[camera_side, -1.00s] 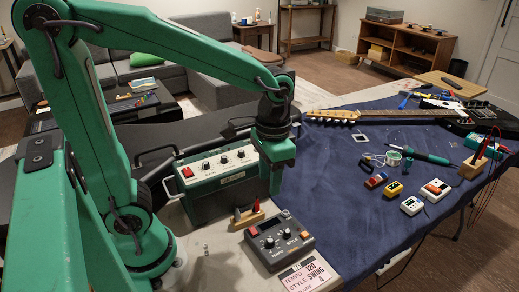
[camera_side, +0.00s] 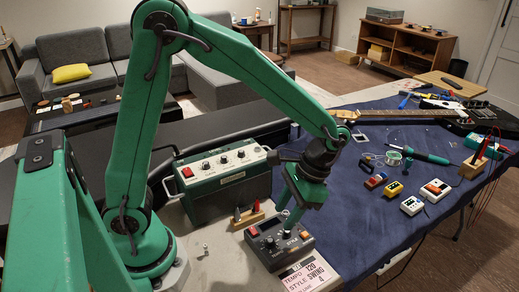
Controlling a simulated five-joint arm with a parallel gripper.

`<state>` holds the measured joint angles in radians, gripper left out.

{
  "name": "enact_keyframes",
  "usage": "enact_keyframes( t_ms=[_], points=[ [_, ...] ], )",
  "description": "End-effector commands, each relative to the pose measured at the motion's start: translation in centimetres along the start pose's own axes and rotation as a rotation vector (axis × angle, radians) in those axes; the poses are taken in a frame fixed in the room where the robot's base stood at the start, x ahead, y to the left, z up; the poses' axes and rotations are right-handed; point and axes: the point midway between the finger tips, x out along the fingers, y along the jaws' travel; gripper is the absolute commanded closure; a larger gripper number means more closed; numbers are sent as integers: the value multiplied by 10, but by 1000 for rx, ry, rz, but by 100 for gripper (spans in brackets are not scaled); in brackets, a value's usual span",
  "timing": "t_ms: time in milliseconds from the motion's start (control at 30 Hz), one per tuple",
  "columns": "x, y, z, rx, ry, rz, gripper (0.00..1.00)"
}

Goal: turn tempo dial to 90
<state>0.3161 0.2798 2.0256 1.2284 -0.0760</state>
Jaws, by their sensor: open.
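The drum-machine box (camera_side: 262,258) lies on the table's front edge, dark grey with two knobs and a red button. The tempo dial (camera_side: 270,243) is its left knob; the style dial (camera_side: 287,234) is to its right. A display card (camera_side: 303,275) below reads TEMPO 120 and STYLE SWING. My gripper (camera_side: 290,222) is open, pointing down over the back of the box near the style dial, up and to the right of the tempo dial. The fingertips partly hide the box's back edge. I cannot tell whether they touch it.
A green amplifier (camera_side: 220,197) with knobs stands behind left of the box. A small wooden holder (camera_side: 249,218) with red and dark pieces sits between them. Pedals (camera_side: 412,206) and a soldering iron (camera_side: 428,157) lie on the blue cloth (camera_side: 350,225) to the right.

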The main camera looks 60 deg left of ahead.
Motion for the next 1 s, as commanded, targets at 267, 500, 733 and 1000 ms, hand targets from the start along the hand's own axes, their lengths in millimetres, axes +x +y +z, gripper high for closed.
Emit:
enact_keyframes(
  t_ms=[267,500,733,1000],
  points=[
    [20,0,1,0,-3,-1,60],
    [49,1,1,0,-3,-2,60],
    [71,2,1,0,-1,-2,60],
    [77,2,1,0,1,-3,60]
  ],
)
